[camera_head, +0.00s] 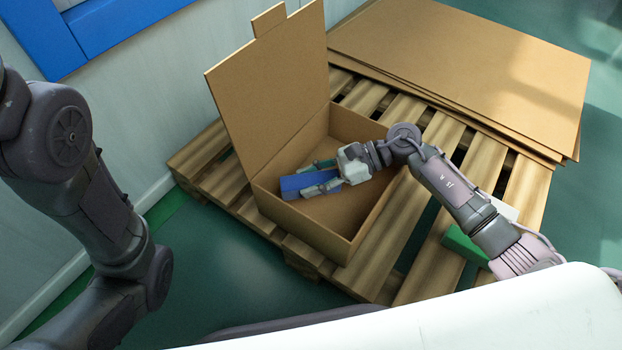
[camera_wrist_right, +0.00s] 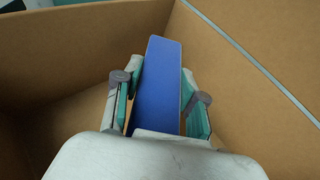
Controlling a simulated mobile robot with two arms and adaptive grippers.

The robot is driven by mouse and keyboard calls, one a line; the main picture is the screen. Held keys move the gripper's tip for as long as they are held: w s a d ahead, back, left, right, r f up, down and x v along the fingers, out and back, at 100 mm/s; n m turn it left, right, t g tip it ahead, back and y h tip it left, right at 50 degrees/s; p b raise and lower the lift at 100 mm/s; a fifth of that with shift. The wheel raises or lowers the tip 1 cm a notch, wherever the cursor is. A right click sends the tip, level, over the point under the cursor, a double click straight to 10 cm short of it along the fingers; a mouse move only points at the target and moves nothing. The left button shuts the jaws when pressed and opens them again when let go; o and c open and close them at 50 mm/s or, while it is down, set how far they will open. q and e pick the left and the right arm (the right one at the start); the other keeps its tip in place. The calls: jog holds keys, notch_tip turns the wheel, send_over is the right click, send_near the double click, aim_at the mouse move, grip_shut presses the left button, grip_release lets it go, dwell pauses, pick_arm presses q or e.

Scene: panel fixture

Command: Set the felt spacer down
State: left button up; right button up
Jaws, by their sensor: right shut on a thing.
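The felt spacer appears to be the flat blue piece (camera_head: 309,182) inside the open cardboard box (camera_head: 303,241). My right gripper (camera_head: 322,178) reaches into the box from the right and is shut on the blue spacer. In the right wrist view the spacer (camera_wrist_right: 158,85) stands out lengthwise between the two green-padded fingers (camera_wrist_right: 160,100). Whether its lower edge touches the box floor cannot be told. My left arm comes in at the left of the head view, but its gripper is out of view.
The box stands on a wooden pallet (camera_head: 215,170), its lid (camera_head: 270,85) raised at the back left. Stacked cardboard sheets (camera_head: 465,60) lie at the back right. A green and white object (camera_head: 465,243) lies near my right forearm. A wall (camera_head: 150,110) runs along the left.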

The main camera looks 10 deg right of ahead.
jog(key=shift+f+b, duration=0.4)
jog(key=shift+f, duration=0.05)
jog(key=o, duration=0.8)
jog(key=shift+o, duration=0.2)
jog(key=shift+r, duration=0.1)
